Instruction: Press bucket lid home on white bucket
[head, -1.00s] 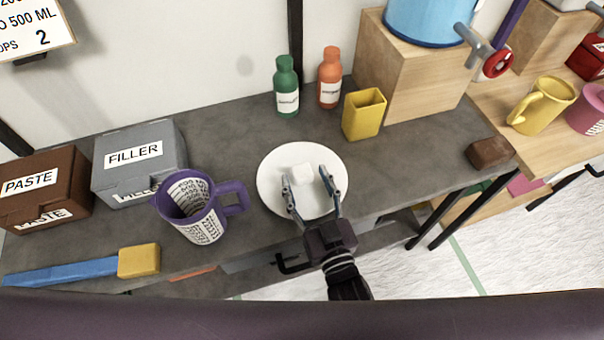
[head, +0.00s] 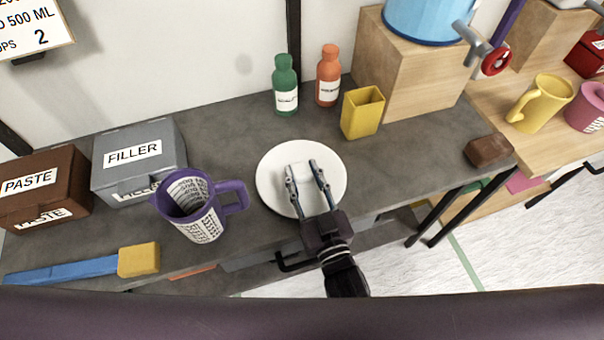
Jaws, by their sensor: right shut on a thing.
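The round white lid (head: 270,182) is in the middle of the head view, near the front edge of the grey bench, with a small white block-like knob (head: 302,173) on top. My right gripper (head: 301,169) reaches in from the front with its two fingers on either side of the knob, shut on it. No wall of the white bucket shows; whether it stands under the lid is hidden, so I cannot tell how the lid is seated. My left gripper is not in view.
A purple measuring jug (head: 202,222) stands left of the lid, near grey FILLER (head: 165,165) and brown PASTE (head: 65,195) boxes. Behind are a green bottle (head: 285,78), an orange bottle (head: 328,68) and a yellow cup (head: 361,118). A brown block (head: 488,151) lies to the right.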

